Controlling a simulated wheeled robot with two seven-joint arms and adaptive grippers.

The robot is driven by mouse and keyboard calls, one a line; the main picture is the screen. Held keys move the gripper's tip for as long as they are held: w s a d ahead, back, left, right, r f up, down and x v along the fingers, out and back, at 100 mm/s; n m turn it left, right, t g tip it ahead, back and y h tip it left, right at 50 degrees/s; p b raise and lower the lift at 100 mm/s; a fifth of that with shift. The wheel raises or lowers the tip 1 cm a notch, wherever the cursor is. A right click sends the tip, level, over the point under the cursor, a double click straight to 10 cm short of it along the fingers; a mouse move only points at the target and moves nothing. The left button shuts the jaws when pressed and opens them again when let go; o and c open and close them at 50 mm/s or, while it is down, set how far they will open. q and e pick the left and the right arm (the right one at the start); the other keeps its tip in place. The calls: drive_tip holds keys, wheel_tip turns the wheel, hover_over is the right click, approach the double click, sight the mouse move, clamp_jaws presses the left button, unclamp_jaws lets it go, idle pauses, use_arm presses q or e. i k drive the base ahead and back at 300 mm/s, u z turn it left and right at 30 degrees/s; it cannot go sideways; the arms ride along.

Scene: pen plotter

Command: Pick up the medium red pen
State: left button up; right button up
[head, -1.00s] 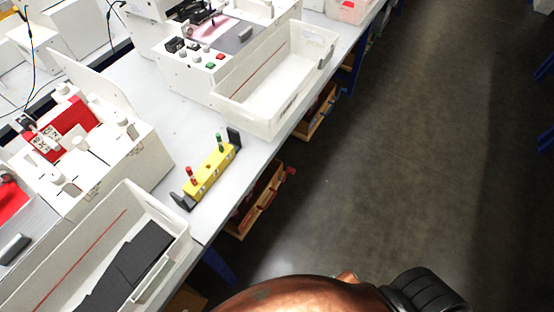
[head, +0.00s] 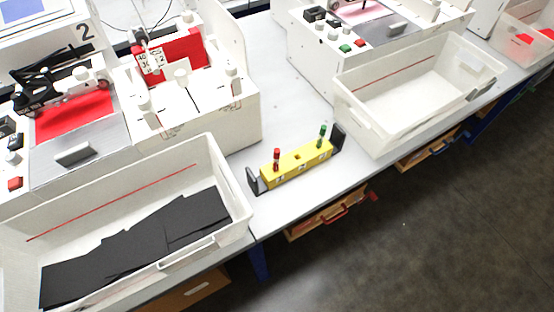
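A red pen (head: 276,160) stands upright in a yellow pen holder (head: 298,166) with dark end brackets, on the light table between two white bins. A green pen (head: 322,137) stands in the same holder near its right end. I cannot read the size of either pen. Between them, the middle of the holder shows a dark opening with no pen standing in it. Neither of my grippers is in the head view.
A white bin (head: 215,168) with black sheets stands left of the holder. An empty white bin (head: 440,50) stands to the right. White plotter machines (head: 250,105) line the table behind. The table's front edge lies just before the holder.

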sight(276, 151)
drive_tip(key=u, duration=2.2)
drive_tip(key=k, duration=1.3)
drive_tip(key=z, duration=2.3)
drive_tip(key=i, duration=0.5)
drive_tip(key=u, duration=0.05)
